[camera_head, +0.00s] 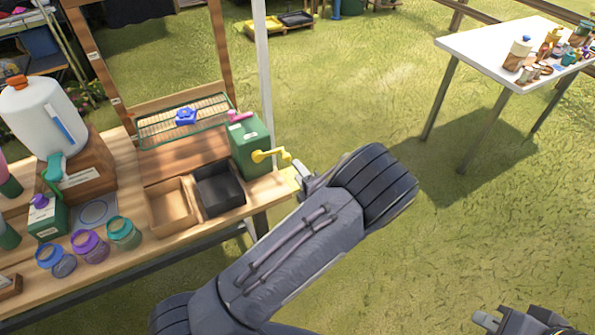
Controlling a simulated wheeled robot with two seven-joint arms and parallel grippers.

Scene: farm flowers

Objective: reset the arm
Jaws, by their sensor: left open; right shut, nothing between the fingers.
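My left arm (300,240) reaches up from the bottom left across the middle of the head view. Its gripper (306,183) is mostly hidden behind the arm, at the right end of the wooden bench (285,187). It is open, beside the yellow crank (270,156) of a green box (250,145); whether they touch is unclear. My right gripper (490,321) is partly in view at the bottom right corner, low over the grass. It is shut and empty.
The bench holds a white jug (40,115), a wire rack (160,122) with a blue item, a black tray (219,190), a wooden tray (172,208) and several jars (123,233). A white table (490,50) stands at the upper right. Grass between is clear.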

